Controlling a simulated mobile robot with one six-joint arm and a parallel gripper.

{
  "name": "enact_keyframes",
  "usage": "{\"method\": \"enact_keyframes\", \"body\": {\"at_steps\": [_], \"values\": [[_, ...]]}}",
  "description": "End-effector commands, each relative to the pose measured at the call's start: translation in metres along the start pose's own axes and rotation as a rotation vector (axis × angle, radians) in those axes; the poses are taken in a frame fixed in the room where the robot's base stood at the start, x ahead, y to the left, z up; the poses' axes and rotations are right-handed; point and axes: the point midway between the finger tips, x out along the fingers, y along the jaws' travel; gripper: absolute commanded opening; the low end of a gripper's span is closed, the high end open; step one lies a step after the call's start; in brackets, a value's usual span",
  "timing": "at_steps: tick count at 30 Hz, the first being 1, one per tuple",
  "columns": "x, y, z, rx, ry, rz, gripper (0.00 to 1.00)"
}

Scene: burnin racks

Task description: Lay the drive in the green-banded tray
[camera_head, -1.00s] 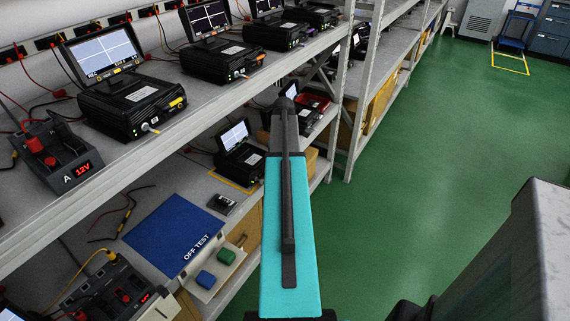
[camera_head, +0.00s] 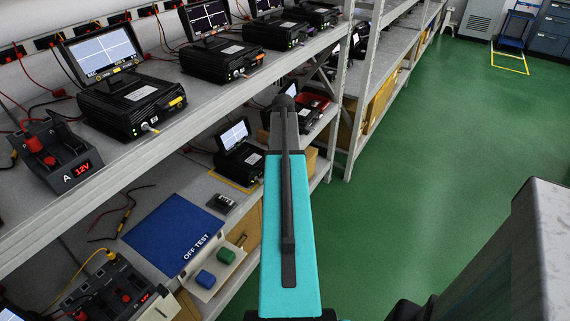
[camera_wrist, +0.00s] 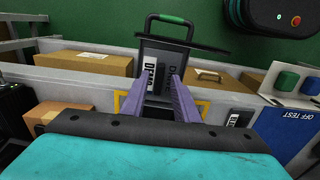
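Cardboard boxes (camera_wrist: 85,66) are below. Upper-shelf testers (camera_head: 130,100) stand above.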

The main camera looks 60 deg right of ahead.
Motion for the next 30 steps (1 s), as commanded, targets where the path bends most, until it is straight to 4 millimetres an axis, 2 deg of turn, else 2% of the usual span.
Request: {"method": "enact_keyframes", "body": {"at_steps": [21,30], "values": [[-0.090,0.001,-0.001,0.000,0.001,0.002,0.28],[-0.110,0.000,0.000,0.000,0.000,0.001,0.28]]}}
